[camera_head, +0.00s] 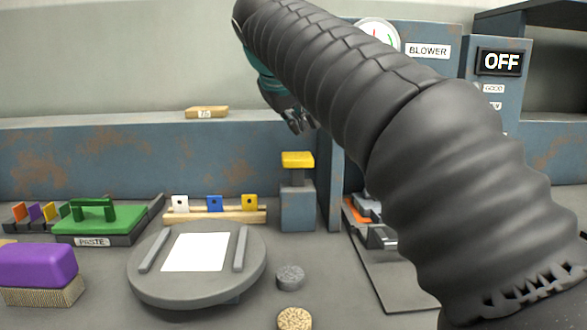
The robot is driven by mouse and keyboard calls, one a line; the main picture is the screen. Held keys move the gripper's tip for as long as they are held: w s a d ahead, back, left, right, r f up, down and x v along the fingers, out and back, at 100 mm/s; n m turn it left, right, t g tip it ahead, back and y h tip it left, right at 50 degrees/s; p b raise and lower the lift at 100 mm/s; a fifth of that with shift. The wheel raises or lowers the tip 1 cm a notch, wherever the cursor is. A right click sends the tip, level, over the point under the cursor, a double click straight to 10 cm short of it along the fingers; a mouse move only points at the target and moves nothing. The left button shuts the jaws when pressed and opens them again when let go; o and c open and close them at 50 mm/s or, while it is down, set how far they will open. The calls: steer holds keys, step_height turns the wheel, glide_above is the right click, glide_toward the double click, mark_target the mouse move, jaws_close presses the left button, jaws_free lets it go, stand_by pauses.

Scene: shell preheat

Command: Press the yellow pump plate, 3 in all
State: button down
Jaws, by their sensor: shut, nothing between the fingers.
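The yellow pump plate (298,159) sits on top of a short stem on a grey-blue block (298,207), in the middle of the view. The plate stands raised, with a gap showing between it and the block. My gripper (299,126) is dark, shut and empty. In the picture it appears just above the plate, pointing down, with a visible gap between them. How far apart they are in depth I cannot tell. My arm covers much of the right side.
A round turntable (197,291) with a white sheet stands front left. A green-handled paste box (92,218), a purple brush (38,267) and a rack of coloured tags (215,215) are nearby. A blower panel (500,62) reading OFF is at the right. Two small discs lie in front.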

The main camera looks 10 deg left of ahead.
mark_target(296, 156)
steer(key=shift+f+b, duration=0.65)
steer(key=shift+f, duration=0.7)
steer(key=shift+f, duration=0.15)
stand_by(0.4)
steer(key=shift+f, duration=0.25)
steer(key=shift+f+b, duration=1.3)
steer(key=shift+f, duration=0.45)
stand_by(1.8)
steer(key=shift+r, duration=0.15)
steer(key=shift+w+r+p, duration=0.1)
steer(key=shift+r+p, duration=1.9)
steer(key=shift+p, duration=0.2)
steer(key=shift+r, duration=0.1)
step_height(296, 156, up, 3)
steer(key=p, duration=0.3)
steer(key=shift+r+p, duration=0.45)
steer(key=shift+r, duration=0.45)
